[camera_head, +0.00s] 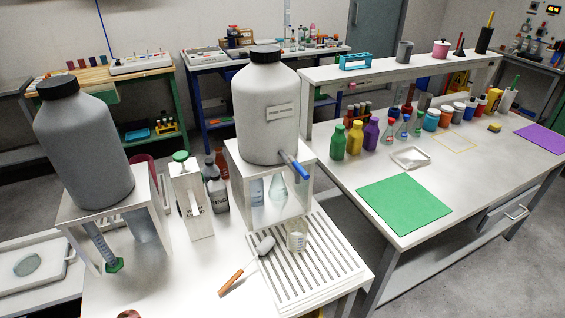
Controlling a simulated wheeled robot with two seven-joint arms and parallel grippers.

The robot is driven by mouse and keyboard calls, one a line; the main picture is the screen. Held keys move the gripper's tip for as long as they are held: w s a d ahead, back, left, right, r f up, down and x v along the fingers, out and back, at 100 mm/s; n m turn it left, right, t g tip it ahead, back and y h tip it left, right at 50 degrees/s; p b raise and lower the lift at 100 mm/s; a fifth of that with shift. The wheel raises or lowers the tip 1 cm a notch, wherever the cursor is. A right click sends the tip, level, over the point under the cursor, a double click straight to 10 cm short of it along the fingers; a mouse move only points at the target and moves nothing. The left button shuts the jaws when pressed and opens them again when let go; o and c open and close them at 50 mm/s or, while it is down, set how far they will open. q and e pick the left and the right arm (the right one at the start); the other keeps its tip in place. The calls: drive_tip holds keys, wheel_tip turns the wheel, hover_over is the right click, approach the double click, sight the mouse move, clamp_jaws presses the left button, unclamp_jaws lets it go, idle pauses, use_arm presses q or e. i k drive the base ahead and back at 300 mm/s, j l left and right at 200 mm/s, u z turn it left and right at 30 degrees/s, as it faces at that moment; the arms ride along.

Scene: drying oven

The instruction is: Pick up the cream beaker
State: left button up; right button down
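A small cream-tinted beaker (297,236) stands upright on the slatted white rack (318,262) at the front of the near bench. It is just right of a grey-headed tool with an orange handle (231,283). Nothing is touching the beaker from above. Neither of my grippers shows in the head view.
A large grey bottle (266,110) stands on a white stand behind the beaker, with glassware beneath. Another large bottle (83,145) is at left. A green mat (403,208) and several coloured bottles occupy the right bench. A gap separates the benches.

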sight(297, 228)
drive_tip(key=l+u, duration=1.1)
drive_tip(key=k+l, duration=0.05)
